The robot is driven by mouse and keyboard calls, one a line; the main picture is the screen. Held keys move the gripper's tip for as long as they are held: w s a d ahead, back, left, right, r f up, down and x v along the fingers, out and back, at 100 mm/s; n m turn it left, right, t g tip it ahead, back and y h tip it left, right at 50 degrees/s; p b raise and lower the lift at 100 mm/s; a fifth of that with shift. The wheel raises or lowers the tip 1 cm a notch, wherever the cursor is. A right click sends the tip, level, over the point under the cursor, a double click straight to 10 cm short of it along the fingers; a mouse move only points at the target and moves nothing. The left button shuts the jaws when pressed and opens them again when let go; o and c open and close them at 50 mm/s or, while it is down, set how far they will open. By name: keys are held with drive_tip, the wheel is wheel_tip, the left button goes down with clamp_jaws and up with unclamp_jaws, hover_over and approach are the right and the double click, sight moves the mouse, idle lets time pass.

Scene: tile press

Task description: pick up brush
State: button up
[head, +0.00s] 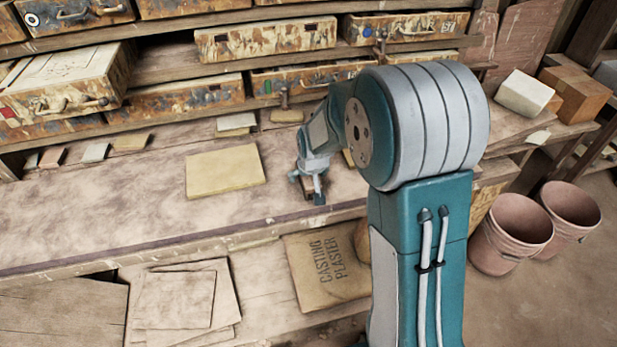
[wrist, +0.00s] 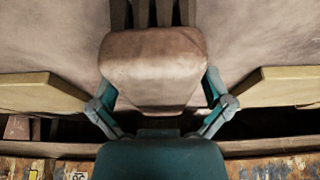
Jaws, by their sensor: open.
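In the wrist view, a brownish rounded block (wrist: 152,70), likely the brush, lies between my gripper's (wrist: 161,82) two fingers. Dark strips extend beyond its far edge. The fingers are spread to either side of it, and I cannot tell whether they touch it. In the head view, my gripper (head: 307,187) is low over the bench near its front edge. A small brown part shows between the fingers there, but most of it is hidden by the gripper.
A yellowish slab (head: 225,170) lies left of my gripper on the bench (head: 90,215). Another slab shows right of it in the wrist view (wrist: 277,87). Worn drawers (head: 265,39) line the back. A plaster sack (head: 328,268) lies below; buckets (head: 512,232) stand right.

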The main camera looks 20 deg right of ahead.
drive_tip(key=shift+f, duration=0.15)
drive_tip(key=c, duration=1.3)
drive_tip(key=shift+r, duration=0.5)
wheel_tip(320, 180, up, 3)
drive_tip(key=s+r, duration=0.2)
drive_tip(key=r, duration=0.1)
drive_tip(key=s+r, duration=0.3)
drive_tip(key=shift+s, duration=0.25)
drive_tip(key=s+r, duration=0.1)
drive_tip(key=s, duration=0.1)
drive_tip(key=s+r, duration=0.1)
drive_tip(key=s, duration=0.2)
drive_tip(key=s+r, duration=0.1)
drive_tip(key=s, duration=0.2)
drive_tip(key=shift+s+d+r, duration=0.1)
drive_tip(key=shift+s+r, duration=0.15)
